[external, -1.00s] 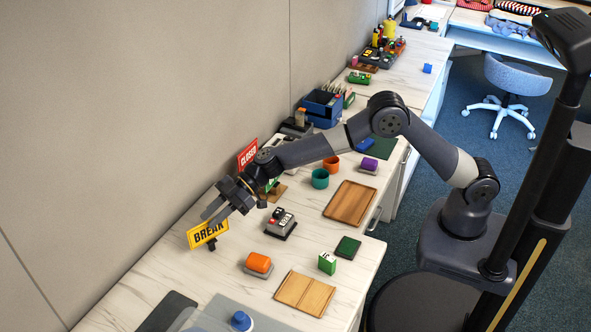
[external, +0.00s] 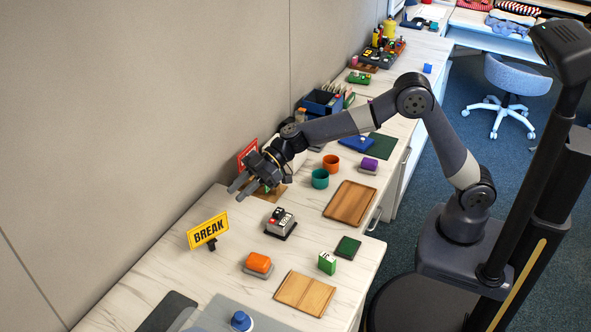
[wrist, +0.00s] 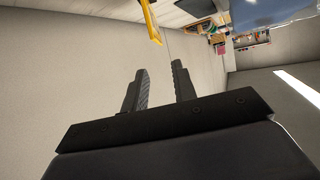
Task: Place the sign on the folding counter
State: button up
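The yellow BREAK sign (external: 208,230) stands upright on its small dark foot on the long pale counter (external: 160,262), near the wall. A red sign (external: 247,156) stands farther back, partly hidden behind my gripper. My gripper (external: 238,190) is open and empty, above the counter and behind and to the right of the BREAK sign, apart from it. In the wrist view my two fingers (wrist: 158,85) are spread with nothing between them. A yellow edge (wrist: 151,22) shows at the top of that view, probably the BREAK sign.
A card device (external: 281,222), an orange block (external: 258,263), a green box (external: 327,263) and wooden trays (external: 305,293) (external: 350,203) are spread over the counter. Cups (external: 320,178) stand behind. The wall (external: 140,110) bounds the far side. Bare counter lies around the BREAK sign.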

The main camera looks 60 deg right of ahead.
jog(key=shift+v, duration=1.1)
jog(key=shift+o, duration=0.5)
